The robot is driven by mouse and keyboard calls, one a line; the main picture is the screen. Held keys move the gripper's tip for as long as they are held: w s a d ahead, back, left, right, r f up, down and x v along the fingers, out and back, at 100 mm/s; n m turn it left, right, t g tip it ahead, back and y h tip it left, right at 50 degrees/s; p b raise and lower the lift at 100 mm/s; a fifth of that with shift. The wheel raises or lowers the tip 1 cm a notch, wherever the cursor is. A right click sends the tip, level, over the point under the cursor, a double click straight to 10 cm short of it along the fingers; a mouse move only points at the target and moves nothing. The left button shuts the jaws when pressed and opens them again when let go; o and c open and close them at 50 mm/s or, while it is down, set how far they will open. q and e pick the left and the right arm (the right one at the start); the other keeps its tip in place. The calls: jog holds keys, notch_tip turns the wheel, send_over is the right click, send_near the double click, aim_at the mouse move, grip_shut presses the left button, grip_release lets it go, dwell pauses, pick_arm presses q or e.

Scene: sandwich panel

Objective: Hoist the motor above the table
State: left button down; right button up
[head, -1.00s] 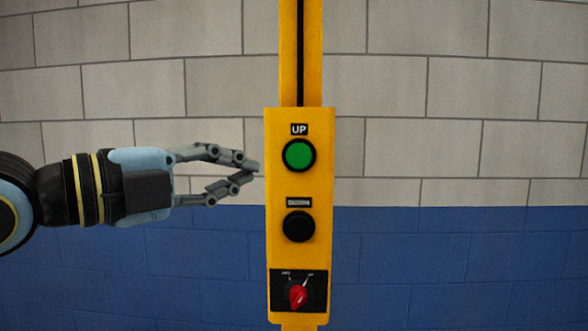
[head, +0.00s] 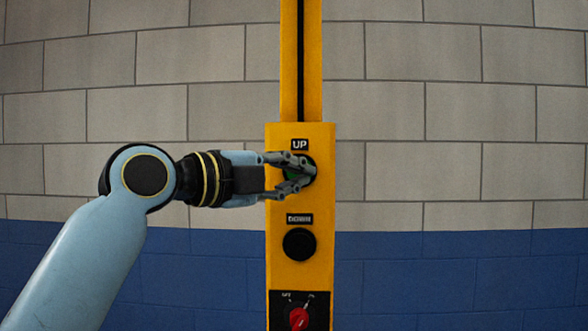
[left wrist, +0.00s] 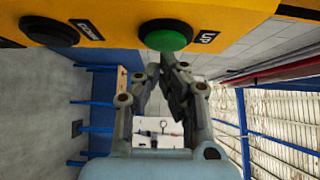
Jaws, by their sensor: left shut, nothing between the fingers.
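A yellow control panel (head: 279,215) stands upright in the middle of the head view. Its green button (head: 292,172) is under an UP label and is partly hidden behind my left gripper (head: 306,175). The gripper is shut and empty, with its fingertips over the green button. In the left wrist view the green button (left wrist: 166,35) is just beyond the fingertips of my left gripper (left wrist: 167,62); I cannot tell whether they touch it. The motor is not recognisable in these frames. My right gripper is not in view.
A black button (head: 299,244) sits lower on the panel, with a red selector knob (head: 299,318) below it. A grey and blue block wall (head: 440,150) lies behind. The space right of the panel is clear.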

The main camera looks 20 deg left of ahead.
pick_arm(q)
jog(key=shift+w, duration=0.25)
